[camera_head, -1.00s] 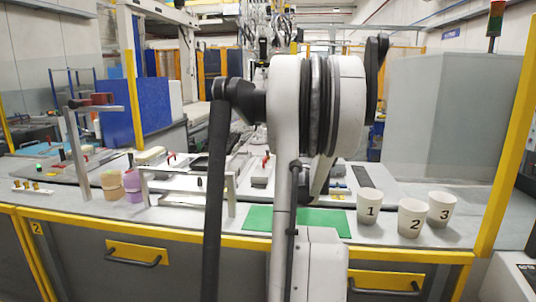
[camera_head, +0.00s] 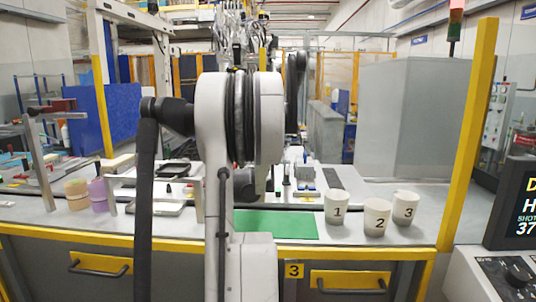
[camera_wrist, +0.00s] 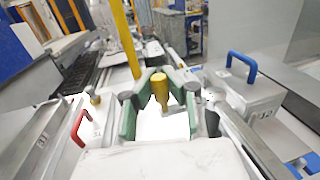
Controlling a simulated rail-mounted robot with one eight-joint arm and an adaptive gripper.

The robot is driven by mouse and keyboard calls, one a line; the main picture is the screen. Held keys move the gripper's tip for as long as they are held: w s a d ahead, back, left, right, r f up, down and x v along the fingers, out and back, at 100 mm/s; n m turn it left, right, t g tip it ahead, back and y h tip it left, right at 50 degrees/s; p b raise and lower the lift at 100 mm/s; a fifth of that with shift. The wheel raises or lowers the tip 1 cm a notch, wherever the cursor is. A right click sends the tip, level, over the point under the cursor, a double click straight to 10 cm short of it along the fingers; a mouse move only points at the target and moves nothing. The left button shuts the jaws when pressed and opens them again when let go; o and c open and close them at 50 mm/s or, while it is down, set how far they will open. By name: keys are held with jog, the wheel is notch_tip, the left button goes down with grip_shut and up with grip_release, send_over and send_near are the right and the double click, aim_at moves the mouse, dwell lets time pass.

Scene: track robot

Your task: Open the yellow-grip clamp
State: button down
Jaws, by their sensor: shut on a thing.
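The yellow grip (camera_wrist: 157,88) of the clamp stands upright in the middle of the wrist view. My gripper (camera_wrist: 160,76) has its green-and-grey fingers on both sides of this grip and is shut on it. A small grey part shows beside the grip, by the right finger. The rest of the clamp is mostly hidden by my fingers and wrist, so I cannot tell how its arm stands. In the head view my own arm hides the gripper and the clamp.
A red handle (camera_wrist: 80,128) is at left and a box with a blue handle (camera_wrist: 242,66) at right in the wrist view. In the head view, cups 1 (camera_head: 337,208), 2 (camera_head: 376,217) and 3 (camera_head: 405,207) stand right of the green mat (camera_head: 275,224). A metal frame stands left.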

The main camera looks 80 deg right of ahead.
jog(key=c, duration=1.7)
grip_release()
jog(key=shift+o, duration=0.2)
jog(key=w+a, duration=0.1)
jog(key=a, duration=1.1)
jog(key=shift+w, duration=0.2)
